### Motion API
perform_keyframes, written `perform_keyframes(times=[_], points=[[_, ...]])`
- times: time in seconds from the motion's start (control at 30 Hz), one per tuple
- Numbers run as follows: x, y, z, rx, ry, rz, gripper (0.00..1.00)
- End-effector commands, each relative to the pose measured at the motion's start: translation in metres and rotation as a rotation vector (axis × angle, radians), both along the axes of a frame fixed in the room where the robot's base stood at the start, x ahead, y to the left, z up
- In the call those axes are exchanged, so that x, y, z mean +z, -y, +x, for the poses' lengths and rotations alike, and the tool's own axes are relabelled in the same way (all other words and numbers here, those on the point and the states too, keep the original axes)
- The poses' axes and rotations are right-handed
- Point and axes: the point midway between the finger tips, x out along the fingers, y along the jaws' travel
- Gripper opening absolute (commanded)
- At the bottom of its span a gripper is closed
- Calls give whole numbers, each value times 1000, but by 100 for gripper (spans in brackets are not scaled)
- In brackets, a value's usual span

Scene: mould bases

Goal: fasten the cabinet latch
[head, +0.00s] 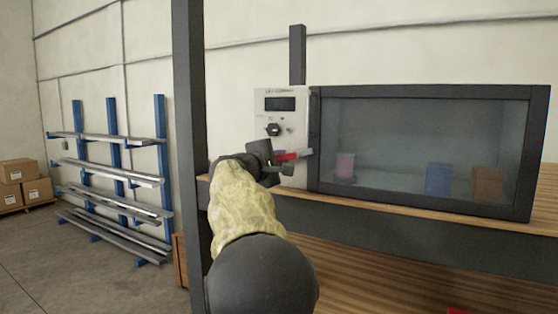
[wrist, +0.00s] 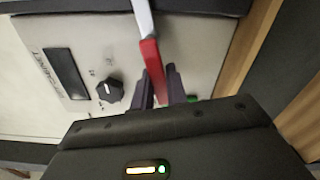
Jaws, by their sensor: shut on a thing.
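The cabinet (head: 425,91) stands on a wooden shelf, its dark-framed glass door closed against the front as far as I can see. The latch lever (head: 290,156) has a red grip and a grey metal end reaching toward the door frame. In the wrist view the red grip (wrist: 152,58) runs down between my fingers. My gripper (head: 275,159) is shut on the red grip, in front of the control panel (head: 290,100). The fingers (wrist: 168,86) cover the lever's lower end. Whether the latch is engaged with the frame I cannot tell.
The panel carries a dark display (head: 280,104) and a black knob (head: 273,129). Pink, blue (head: 439,178) and brown blocks sit behind the glass. A dark post (head: 188,120) rises left of my arm. The wooden shelf (head: 400,211) extends below the cabinet.

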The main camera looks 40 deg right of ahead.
Motion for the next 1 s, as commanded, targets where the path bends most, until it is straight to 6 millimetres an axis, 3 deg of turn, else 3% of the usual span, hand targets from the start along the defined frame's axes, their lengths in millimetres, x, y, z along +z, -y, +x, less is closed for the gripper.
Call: perform_keyframes(times=[0.5, 0.83, 0.87, 0.9, 0.93, 1.0], points=[[7, -1, 2, 0, 242, 99, 0], [9, -1, 2, 0, 254, 106, 0], [9, -1, 2, 0, 253, 106, 20], [9, -1, 1, 0, 253, 106, 28], [9, -1, 1, 0, 253, 106, 34], [10, -1, 1, 1, 252, 105, 36]])
